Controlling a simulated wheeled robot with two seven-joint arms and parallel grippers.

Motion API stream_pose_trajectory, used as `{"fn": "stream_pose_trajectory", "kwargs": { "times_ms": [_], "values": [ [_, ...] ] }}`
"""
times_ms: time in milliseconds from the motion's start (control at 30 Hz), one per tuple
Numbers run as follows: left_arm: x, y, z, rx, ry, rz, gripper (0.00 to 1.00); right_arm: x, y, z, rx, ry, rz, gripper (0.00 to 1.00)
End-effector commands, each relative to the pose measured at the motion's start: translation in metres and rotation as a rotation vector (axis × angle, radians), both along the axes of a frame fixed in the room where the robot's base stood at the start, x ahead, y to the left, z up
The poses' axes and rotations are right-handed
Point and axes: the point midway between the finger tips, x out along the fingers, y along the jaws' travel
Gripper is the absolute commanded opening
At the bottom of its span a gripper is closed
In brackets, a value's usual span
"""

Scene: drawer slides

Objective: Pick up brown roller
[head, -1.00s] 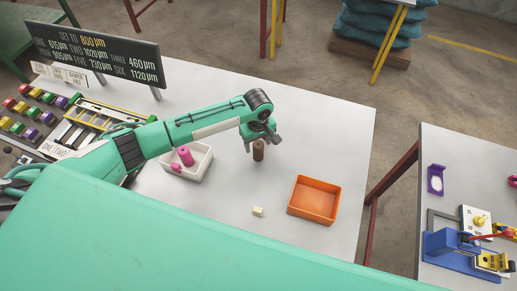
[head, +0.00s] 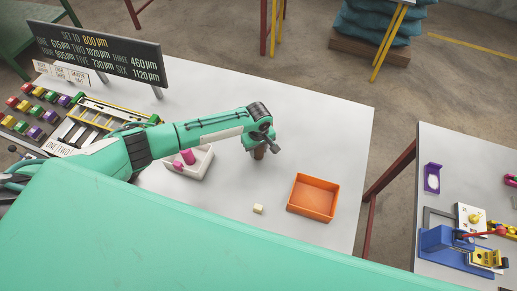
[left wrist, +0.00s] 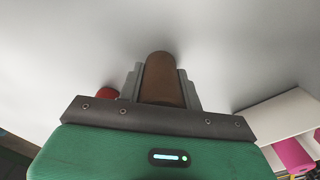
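The brown roller (head: 259,153) stands upright on the grey table, right of the white tray, with its upper part hidden by my left gripper (head: 262,146). In the left wrist view the brown roller (left wrist: 161,78) sits between the two grey fingers (left wrist: 161,88), which lie close against both its sides. The left gripper looks shut on it. I cannot tell whether the roller is clear of the table. My right gripper is in neither view.
A white tray (head: 203,168) with pink rollers (head: 187,156) is left of the gripper. An orange bin (head: 314,198) and a small cream block (head: 258,209) are nearer me. A sign board (head: 95,52) stands at the back left. A red thing (left wrist: 107,93) shows in the wrist view.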

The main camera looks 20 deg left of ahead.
Motion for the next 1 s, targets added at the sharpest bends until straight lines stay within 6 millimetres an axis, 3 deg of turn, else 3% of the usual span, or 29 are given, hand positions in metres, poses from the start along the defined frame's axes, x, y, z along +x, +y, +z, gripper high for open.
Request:
{"fn": "stream_pose_trajectory", "kwargs": {
  "times_ms": [367,567,667,1000],
  "values": [
    [0.0,0.0,0.003,-0.001,-0.001,0.0,0.08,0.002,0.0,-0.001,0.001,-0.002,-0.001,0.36],
    [0.001,-0.001,0.02,-0.003,-0.003,-0.001,0.08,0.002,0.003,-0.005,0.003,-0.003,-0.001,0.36],
    [0.001,0.0,0.04,-0.003,-0.004,0.0,0.08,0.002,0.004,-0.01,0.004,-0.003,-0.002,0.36],
    [0.001,-0.001,0.14,-0.003,-0.006,-0.002,0.08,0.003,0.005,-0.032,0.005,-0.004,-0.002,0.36]
  ]
}}
